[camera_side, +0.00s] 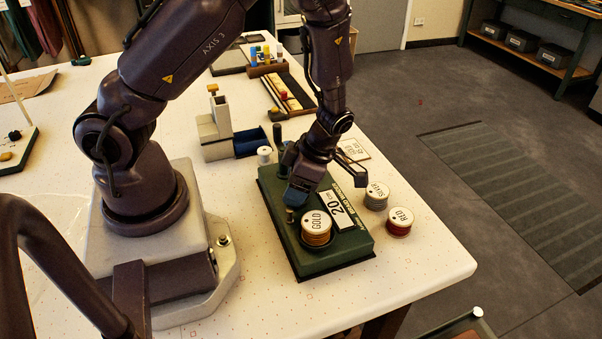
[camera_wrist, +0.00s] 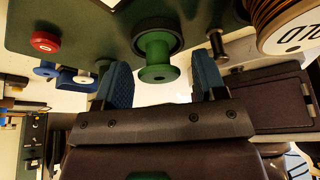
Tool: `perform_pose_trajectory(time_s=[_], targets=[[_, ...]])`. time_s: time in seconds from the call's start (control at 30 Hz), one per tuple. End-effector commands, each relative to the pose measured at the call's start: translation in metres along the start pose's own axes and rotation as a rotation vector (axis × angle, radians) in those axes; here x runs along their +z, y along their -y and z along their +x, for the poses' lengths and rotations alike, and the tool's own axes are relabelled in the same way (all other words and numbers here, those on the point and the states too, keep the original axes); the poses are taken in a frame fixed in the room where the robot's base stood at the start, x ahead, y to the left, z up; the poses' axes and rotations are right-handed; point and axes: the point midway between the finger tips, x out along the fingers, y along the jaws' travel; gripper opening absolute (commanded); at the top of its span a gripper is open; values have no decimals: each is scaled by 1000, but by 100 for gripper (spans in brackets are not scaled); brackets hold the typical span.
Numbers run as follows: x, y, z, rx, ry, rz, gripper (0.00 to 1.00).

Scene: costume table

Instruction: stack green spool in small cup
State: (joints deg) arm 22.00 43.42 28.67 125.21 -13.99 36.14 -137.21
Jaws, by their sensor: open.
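The green spool (camera_wrist: 157,58) shows in the wrist view, just beyond and between my fingers, with its near flange facing the camera. Its far end is at a dark round ring (camera_wrist: 172,27) on the green block, which may be the small cup; I cannot tell how deep it sits. My gripper (camera_wrist: 162,82) is open, with one blue finger to each side of the spool and clear gaps. In the side view my gripper (camera_side: 299,192) is low over the green block (camera_side: 340,254), behind the gold spool. The green spool is hidden there.
The gold spool (camera_side: 316,225) stands on the block, close to my gripper. A short peg (camera_wrist: 217,48) stands between it and the green spool. Silver (camera_side: 376,198) and red (camera_side: 399,222) spools stand right of the block. A white spool (camera_side: 264,155) is behind it.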

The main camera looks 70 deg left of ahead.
Motion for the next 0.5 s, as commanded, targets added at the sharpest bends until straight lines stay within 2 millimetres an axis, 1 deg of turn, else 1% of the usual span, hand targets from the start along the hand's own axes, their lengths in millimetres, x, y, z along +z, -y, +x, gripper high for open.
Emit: perform_pose_trajectory(time_s=[0.07, 0.17, 0.4, 0.5], targets=[[-2, 0, -6, 0, 2, 0, 64], [0, 0, -22, 4, 6, 3, 64], [-1, 0, -76, 3, 6, 3, 64], [-1, 0, -95, 2, 5, 2, 64]])
